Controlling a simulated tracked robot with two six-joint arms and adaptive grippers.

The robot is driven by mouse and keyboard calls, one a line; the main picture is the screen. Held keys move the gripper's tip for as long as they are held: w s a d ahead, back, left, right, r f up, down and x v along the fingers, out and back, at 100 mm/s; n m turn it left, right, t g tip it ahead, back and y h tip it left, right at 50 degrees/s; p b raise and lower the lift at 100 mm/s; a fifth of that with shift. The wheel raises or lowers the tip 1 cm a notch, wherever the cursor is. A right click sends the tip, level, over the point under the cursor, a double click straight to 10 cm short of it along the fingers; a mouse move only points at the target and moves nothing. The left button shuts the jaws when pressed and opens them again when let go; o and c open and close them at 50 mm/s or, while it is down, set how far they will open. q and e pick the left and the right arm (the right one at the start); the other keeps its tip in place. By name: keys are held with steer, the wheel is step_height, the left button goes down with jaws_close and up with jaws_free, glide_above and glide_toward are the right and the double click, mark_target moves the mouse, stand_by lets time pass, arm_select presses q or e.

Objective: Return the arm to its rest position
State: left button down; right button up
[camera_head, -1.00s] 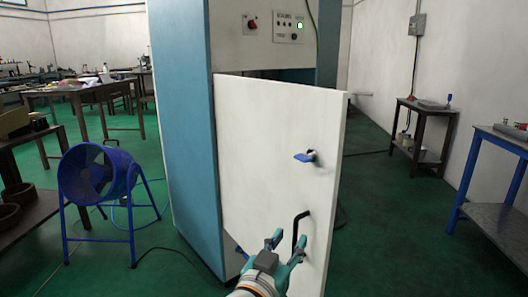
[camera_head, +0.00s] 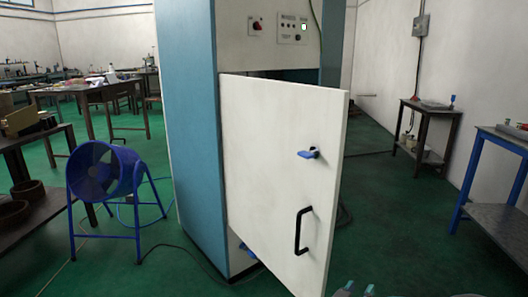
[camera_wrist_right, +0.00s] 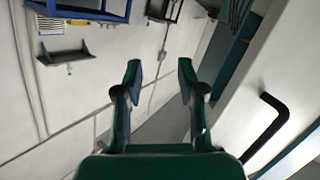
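The white cabinet door (camera_head: 275,170) stands ajar on the blue and white machine cabinet (camera_head: 187,130). It carries a blue latch knob (camera_head: 309,154) and, lower down, a black bar handle (camera_head: 302,231). The tips of my right gripper (camera_head: 357,291) just show at the bottom edge of the head view, right of and below the handle. In the right wrist view the gripper (camera_wrist_right: 159,68) has its fingers apart with nothing between them. The black handle (camera_wrist_right: 270,125) is to its right there, clear of the fingers. My left gripper is not in view.
A blue fan (camera_head: 105,175) on a stand is at left, beside a dark workbench (camera_head: 40,215). A small dark table (camera_head: 430,108) and a blue-legged table (camera_head: 500,140) stand at right. The green floor (camera_head: 385,215) right of the door is clear.

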steer(key=s+d+f+n+g+y, duration=0.15)
steer(key=s+f+y, duration=0.3)
steer(key=f, duration=0.75)
steer(key=s+a+f+n+g+y, duration=0.1)
steer(key=s+f+g+y, duration=0.35)
steer(key=f, duration=0.75)
steer(key=s+a+f+g+y, duration=0.25)
steer(key=s+a, duration=0.35)
steer(key=s, duration=0.4)
steer(key=s+a+f+g+y, duration=0.25)
steer(key=s+a, duration=0.25)
steer(key=s, duration=0.5)
step_height(320, 180, up, 28)
steer(key=p, duration=2.9)
steer(key=shift+w+g, duration=0.15)
steer(key=shift+g, duration=0.15)
